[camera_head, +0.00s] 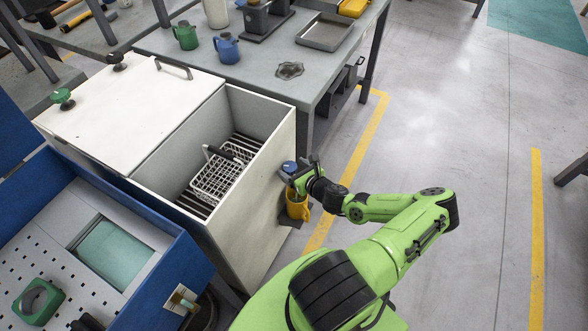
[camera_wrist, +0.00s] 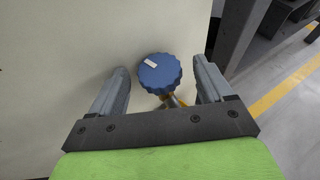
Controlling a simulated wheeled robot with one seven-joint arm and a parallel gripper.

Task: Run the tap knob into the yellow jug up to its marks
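The tap knob (camera_wrist: 160,74) is a blue, ridged disc with a white mark, on the side of the white cabinet. In the wrist view it sits between and ahead of the two fingers of my gripper (camera_wrist: 165,88), with a gap on each side. In the head view the blue knob (camera_head: 289,167) shows just beside my gripper (camera_head: 300,176). The yellow jug (camera_head: 297,207) stands below the knob, partly hidden by my wrist. In the wrist view only a bit of yellow shows below the knob. The jug's marks and its liquid level cannot be seen.
The white cabinet (camera_head: 238,187) has an open bay with a wire basket (camera_head: 217,182). A grey table (camera_head: 270,86) behind holds a green jug (camera_head: 186,37), a blue jug (camera_head: 227,48) and a tray (camera_head: 324,32). A blue machine (camera_head: 160,285) stands at left.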

